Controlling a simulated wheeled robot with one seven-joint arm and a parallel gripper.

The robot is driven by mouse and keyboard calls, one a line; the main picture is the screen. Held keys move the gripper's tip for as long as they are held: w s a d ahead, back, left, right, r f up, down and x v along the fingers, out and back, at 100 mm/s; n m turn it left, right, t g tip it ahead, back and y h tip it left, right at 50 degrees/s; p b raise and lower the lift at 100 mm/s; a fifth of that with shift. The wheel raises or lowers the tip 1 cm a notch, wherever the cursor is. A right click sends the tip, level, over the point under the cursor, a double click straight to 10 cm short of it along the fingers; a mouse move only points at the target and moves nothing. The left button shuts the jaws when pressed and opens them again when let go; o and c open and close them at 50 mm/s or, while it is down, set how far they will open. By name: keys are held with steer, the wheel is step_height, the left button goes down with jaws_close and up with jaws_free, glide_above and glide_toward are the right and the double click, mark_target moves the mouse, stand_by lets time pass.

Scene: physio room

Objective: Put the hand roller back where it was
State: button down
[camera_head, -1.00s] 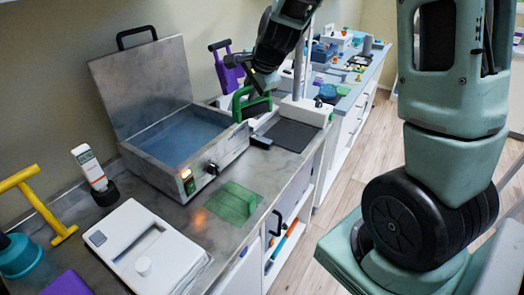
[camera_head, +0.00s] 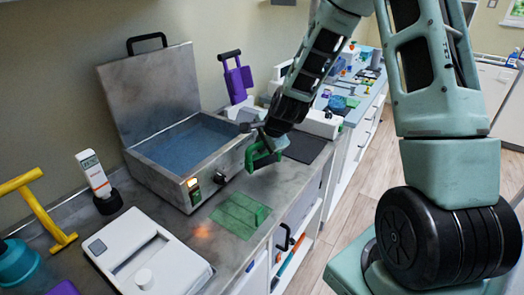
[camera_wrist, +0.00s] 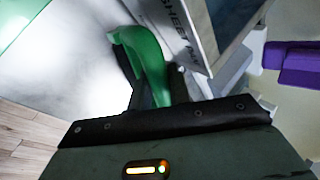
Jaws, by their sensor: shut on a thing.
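My gripper (camera_head: 262,143) is shut on a green frame-shaped thing with a handle-like bar, which I take to be the hand roller (camera_head: 262,157). It is held above the counter, just right of the front of the metal box. Its lower part seems clear of the counter, but the exact gap cannot be told. In the wrist view the green hand roller (camera_wrist: 142,62) shows beyond the dark jaw edge, partly hidden. A flat green patch (camera_head: 236,215) lies on the counter in front of it, with a raised green part at its right. The patch also shows in the wrist view (camera_wrist: 18,22).
An open metal box (camera_head: 172,175) with its lid up stands behind left. A white device (camera_head: 150,262) sits front left, a yellow T-shaped tool (camera_head: 40,212) farther left. A purple tool (camera_head: 238,82) stands at the back. A dark pad (camera_head: 304,147) lies right of my gripper.

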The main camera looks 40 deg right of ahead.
steer(key=shift+f, duration=1)
steer(key=shift+f, duration=0.1)
steer(key=c, duration=1.3)
jaws_free()
